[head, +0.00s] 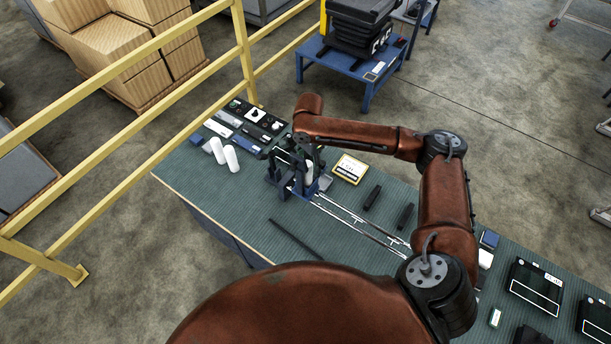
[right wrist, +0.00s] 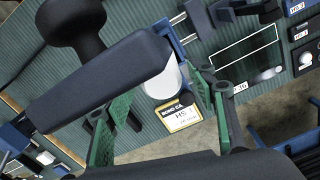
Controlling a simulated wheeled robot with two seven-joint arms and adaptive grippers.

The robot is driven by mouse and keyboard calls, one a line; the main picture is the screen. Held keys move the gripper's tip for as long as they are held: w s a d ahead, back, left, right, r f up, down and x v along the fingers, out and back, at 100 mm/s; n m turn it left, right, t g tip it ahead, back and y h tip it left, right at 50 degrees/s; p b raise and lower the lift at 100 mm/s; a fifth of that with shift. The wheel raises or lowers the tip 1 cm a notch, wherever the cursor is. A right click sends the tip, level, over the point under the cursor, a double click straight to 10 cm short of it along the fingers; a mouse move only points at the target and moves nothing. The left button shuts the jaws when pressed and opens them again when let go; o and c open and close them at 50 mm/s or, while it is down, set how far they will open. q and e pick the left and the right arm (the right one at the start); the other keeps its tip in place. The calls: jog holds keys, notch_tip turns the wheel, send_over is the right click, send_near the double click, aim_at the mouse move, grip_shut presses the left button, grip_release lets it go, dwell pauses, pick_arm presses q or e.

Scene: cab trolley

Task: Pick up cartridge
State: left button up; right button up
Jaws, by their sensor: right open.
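Two white cylindrical cartridges lie side by side at the left part of the green bench in the head view, one (head: 217,150) just left of the other (head: 231,159). My right gripper (head: 313,166) is over a dark blue fixture (head: 297,190) at mid-bench. In the right wrist view my right gripper (right wrist: 160,108) has its green-padded fingers spread apart. A white rounded body (right wrist: 171,80), likely a cartridge, shows between them, partly hidden by a dark blue bar (right wrist: 100,82). I cannot tell whether the fingers touch it. My left gripper is not in view.
A yellow-edged label card (head: 350,168) lies right of the fixture, also in the right wrist view (right wrist: 180,115). Metal rails (head: 355,221) run along the bench. Small dark parts (head: 257,132) crowd its far left corner. A yellow railing (head: 245,55) stands beyond the bench.

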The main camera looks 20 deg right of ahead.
jog(key=shift+f, duration=0.35)
grip_shut()
dwell(0.4)
